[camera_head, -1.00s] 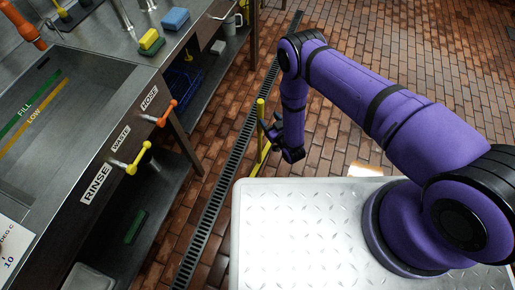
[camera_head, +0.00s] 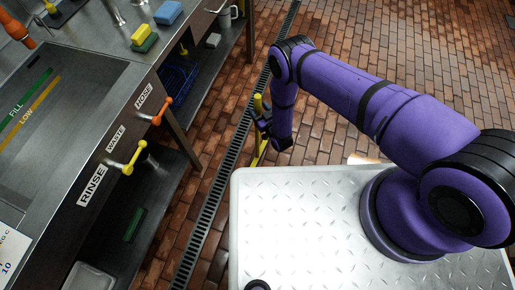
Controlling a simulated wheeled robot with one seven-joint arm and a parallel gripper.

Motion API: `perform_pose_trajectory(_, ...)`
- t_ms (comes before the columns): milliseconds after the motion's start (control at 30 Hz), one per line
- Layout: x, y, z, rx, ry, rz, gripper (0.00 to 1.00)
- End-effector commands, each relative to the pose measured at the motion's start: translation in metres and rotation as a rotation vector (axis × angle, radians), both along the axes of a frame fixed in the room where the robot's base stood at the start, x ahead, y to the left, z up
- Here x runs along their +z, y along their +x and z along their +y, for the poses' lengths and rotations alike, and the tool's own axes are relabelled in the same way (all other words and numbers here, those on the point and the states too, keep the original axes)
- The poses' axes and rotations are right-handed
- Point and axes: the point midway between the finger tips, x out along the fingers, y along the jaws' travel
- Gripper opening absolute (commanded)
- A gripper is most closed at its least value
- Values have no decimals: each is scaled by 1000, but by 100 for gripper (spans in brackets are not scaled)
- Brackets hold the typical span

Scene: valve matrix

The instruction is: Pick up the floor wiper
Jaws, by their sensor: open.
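The floor wiper (camera_head: 258,102) is a yellow-handled tool standing near the floor drain, just beyond my white tread-plate deck. Its upper handle shows at the left of my gripper, and a yellow lower part shows below it. Its foot is hidden behind the deck edge. My gripper (camera_head: 264,127) is open at the end of my purple arm, right beside the handle. The dark fingers overlap the handle in the picture. I cannot tell whether the handle is between them or touching them.
A steel sink counter (camera_head: 110,85) runs along the left, with an orange hose valve (camera_head: 162,111) and a yellow waste valve (camera_head: 134,158) sticking out. A drain grate (camera_head: 222,178) crosses the brick floor. Open floor (camera_head: 400,60) lies at the back right.

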Motion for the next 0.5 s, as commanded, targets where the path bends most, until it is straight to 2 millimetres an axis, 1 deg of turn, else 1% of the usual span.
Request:
perform_pose_trajectory(100, -2, 15, 9, 0, 1, -2, 63)
perform_pose_trajectory(200, -2, 22, 13, 0, 1, -1, 63)
perform_pose_trajectory(300, -3, 25, 15, 0, -1, 1, 63)
perform_pose_trajectory(500, -3, 26, 15, 0, -1, 1, 63)
